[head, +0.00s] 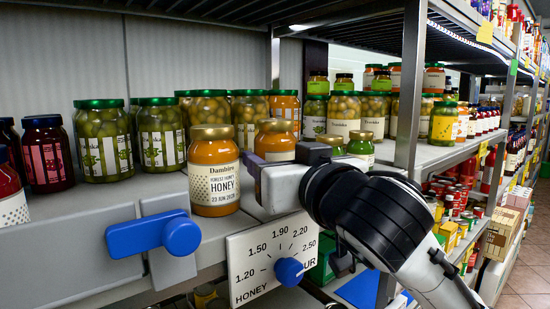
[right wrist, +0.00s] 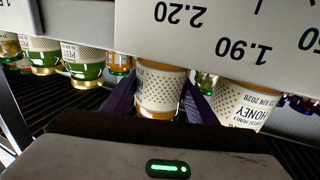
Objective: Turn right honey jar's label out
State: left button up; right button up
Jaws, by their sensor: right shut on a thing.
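The right honey jar (head: 276,141), orange with a gold lid, stands on the shelf behind my right gripper (head: 282,160). In the right wrist view, which is upside down, the jar (right wrist: 160,88) sits between the two dark purple fingers of the gripper (right wrist: 158,104), which is shut on it. Its dotted label area faces the wrist camera; no large lettering shows there. The gripper hides its lower part in the head view. The left honey jar (head: 213,170) stands beside it, its HONEY label facing out. My left gripper is not in view.
A price dial board (head: 268,255) with a blue knob hangs below the shelf edge. A blue handle (head: 150,236) sticks out at left. Green-lidded jars (head: 160,135) stand behind and left; small green jars (head: 360,148) stand close on the right, beside a shelf post (head: 410,85).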

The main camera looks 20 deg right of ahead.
jog(key=shift+r, duration=0.15)
jog(key=o, duration=1.7)
jog(key=shift+f, duration=0.2)
jog(key=s+b, duration=0.1)
jog(key=s, duration=0.6)
jog(key=shift+b, duration=0.35)
jog(key=shift+s+d+r+b, duration=0.1)
jog(key=shift+s+d+b, duration=0.05)
jog(key=shift+s+b, duration=0.8)
jog(key=shift+s+d+b, duration=0.1)
jog(key=shift+s+b, duration=0.65)
jog(key=shift+b, duration=0.35)
